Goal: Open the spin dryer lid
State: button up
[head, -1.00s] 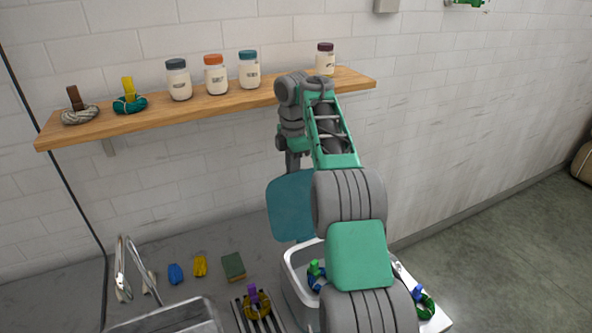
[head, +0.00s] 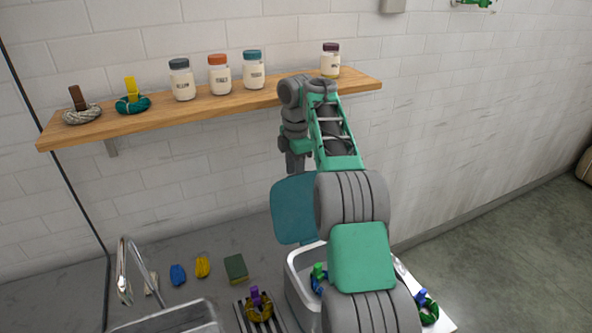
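The spin dryer (head: 300,278) is a pale, open-topped box on the counter, partly hidden by my arm. Its teal lid (head: 292,212) stands raised at the back of the box, so the opening shows. A blue skein with a green tag (head: 319,277) is visible inside. My gripper (head: 295,164) is small and dark, pointing down just above the lid's upper edge. I cannot tell whether it touches the lid, and its fingers are too unclear to read.
A wooden shelf (head: 215,112) with jars and two skeins runs along the wall behind my arm. A purple-tagged skein (head: 258,308) lies on a rack left of the dryer. A sink (head: 172,318) and tap (head: 124,275) are further left. A green skein (head: 428,310) lies at right.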

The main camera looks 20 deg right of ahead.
jog(key=s+a+r+p, duration=0.2)
jog(key=s+a+r, duration=0.1)
jog(key=s+r, duration=1)
jog(key=shift+s+p, duration=0.3)
jog(key=shift+s, duration=0.1)
